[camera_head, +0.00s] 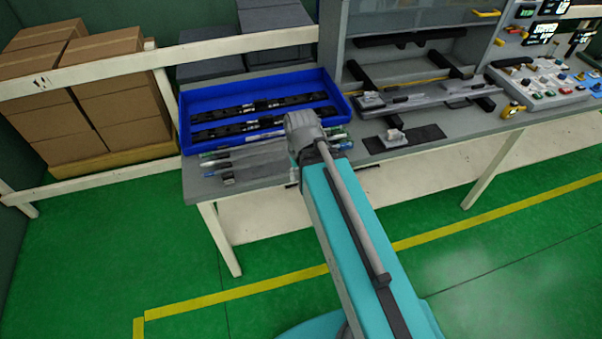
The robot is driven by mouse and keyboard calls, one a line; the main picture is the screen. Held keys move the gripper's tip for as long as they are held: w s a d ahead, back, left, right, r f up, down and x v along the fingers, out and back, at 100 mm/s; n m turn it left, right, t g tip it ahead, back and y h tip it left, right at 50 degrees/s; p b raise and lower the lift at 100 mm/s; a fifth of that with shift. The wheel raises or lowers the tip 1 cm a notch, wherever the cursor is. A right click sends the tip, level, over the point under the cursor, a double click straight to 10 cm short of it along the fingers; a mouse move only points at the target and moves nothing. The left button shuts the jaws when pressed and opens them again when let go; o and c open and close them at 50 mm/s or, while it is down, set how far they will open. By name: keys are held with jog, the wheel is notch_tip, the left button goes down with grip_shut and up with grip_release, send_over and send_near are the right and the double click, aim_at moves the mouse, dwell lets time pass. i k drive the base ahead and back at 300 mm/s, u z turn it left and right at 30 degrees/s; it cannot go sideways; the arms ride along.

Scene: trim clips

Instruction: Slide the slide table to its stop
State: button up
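The slide table is most likely the long grey plate (425,101) on the workbench, right of centre. It carries small grey fixtures and lies across two dark rails (446,65) that run from the back toward the front. I cannot tell from this view where its stop is. My arm reaches up from the lower right, and its grey end joint is over the front of the bench, left of the plate and apart from it in the picture. My gripper is hidden behind the arm, so its fingers do not show.
A blue tray (186,120) with black trim strips stands at the bench's left. Several thin rods lie in front of it. A dark mat (425,136) with a small grey fixture (393,138) lies before the plate. A cluttered panel (545,84) is at right. Green floor is clear.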

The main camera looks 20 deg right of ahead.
aim_at(396, 99)
jog(key=z, duration=1.35)
